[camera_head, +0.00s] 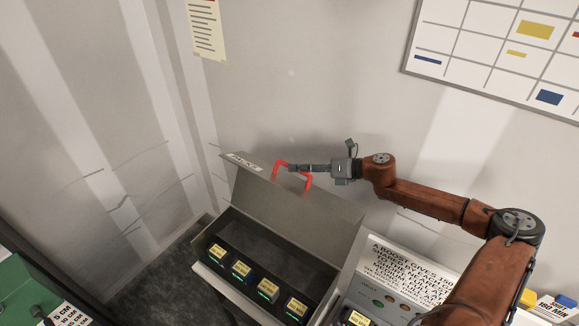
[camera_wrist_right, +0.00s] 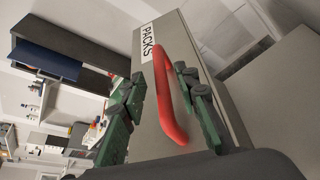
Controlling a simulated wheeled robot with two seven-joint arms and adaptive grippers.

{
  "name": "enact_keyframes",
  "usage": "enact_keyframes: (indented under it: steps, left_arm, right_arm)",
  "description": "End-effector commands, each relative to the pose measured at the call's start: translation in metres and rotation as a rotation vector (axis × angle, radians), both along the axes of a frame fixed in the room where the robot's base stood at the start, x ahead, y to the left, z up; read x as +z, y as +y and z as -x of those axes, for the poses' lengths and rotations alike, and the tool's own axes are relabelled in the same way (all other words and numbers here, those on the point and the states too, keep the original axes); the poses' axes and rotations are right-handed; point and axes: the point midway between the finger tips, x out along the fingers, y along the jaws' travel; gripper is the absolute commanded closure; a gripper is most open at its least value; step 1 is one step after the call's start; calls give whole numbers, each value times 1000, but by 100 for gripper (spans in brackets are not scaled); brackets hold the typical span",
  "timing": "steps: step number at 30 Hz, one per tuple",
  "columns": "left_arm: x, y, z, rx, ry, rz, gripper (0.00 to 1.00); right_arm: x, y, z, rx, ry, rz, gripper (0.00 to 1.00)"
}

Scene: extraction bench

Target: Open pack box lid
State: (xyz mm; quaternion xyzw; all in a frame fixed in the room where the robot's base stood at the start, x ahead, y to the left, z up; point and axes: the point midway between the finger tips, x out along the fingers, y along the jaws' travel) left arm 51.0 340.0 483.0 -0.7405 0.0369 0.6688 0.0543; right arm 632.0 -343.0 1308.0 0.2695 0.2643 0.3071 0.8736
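The grey pack box (camera_head: 212,272) stands on the bench below the wall. Its lid (camera_head: 262,195) is raised, tilted up at the back, and carries a white "PACKS" label. A red handle (camera_head: 308,183) sticks out from the lid near its upper edge. My right gripper (camera_head: 293,168) is at this handle. In the right wrist view, the red handle (camera_wrist_right: 170,95) passes between the two green fingers, which stand apart with a gap on the left finger's side. My left gripper is not in view.
Several packs with yellow labels (camera_head: 268,287) stand in a row along the box's front. A panel with printed text (camera_head: 405,272) is right of the box, under my right arm. A green tray (camera_head: 25,290) is at lower left. The wall is close behind the lid.

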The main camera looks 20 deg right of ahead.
Motion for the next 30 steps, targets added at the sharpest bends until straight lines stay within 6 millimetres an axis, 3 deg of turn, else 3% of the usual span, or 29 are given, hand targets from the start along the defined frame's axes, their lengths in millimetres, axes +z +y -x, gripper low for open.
enact_keyframes:
  steps: [6,17,30]
  left_arm:
    - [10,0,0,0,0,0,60]
    - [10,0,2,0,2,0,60]
    - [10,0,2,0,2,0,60]
  right_arm:
    - [-5,15,-15,-1,-1,-1,71]
    - [-8,17,-18,-2,0,1,72]
    - [-8,16,-17,-2,1,0,100]
